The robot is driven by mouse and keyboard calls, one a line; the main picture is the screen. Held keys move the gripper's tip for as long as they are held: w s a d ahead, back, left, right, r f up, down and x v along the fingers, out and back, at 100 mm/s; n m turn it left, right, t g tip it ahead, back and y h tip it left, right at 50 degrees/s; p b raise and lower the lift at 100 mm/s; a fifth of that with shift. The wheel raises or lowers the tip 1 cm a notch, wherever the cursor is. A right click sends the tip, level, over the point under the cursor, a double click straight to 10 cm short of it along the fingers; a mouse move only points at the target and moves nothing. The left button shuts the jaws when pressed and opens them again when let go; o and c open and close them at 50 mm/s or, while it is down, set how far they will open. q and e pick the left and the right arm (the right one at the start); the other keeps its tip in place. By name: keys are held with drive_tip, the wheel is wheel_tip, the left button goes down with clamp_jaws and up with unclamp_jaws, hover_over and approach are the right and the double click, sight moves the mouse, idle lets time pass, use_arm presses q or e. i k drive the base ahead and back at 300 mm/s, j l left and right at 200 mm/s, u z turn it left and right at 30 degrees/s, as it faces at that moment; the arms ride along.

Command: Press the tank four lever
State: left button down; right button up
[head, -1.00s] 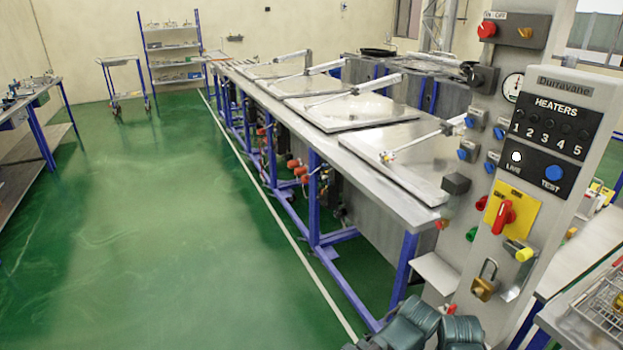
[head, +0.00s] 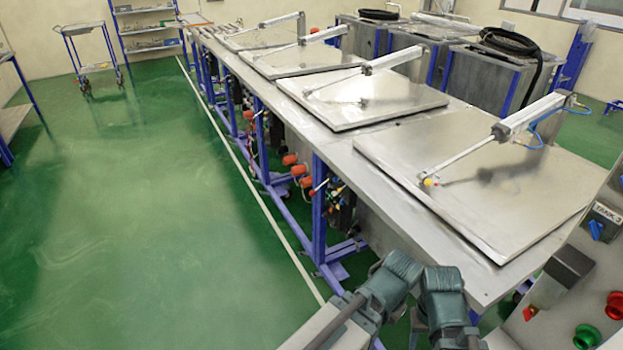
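A grey control panel (head: 545,322) stands at the lower right and is cut off by the picture edge. On it is a blue lever (head: 596,229) under a small label that seems to read TANK 3. I cannot make out a lever marked for tank four. Two teal joints of my arms show at the bottom centre, in front of the near table corner. Neither gripper can be seen.
A long steel table (head: 345,155) carries several flat lids; the nearest lid (head: 480,185) lies shut under its pneumatic cylinder (head: 530,115). The panel also bears a red knob (head: 615,305) and a green knob (head: 587,336). Green floor (head: 130,220) is clear at left.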

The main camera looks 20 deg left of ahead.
sight(313, 193)
drive_tip(key=i+j, duration=0.7)
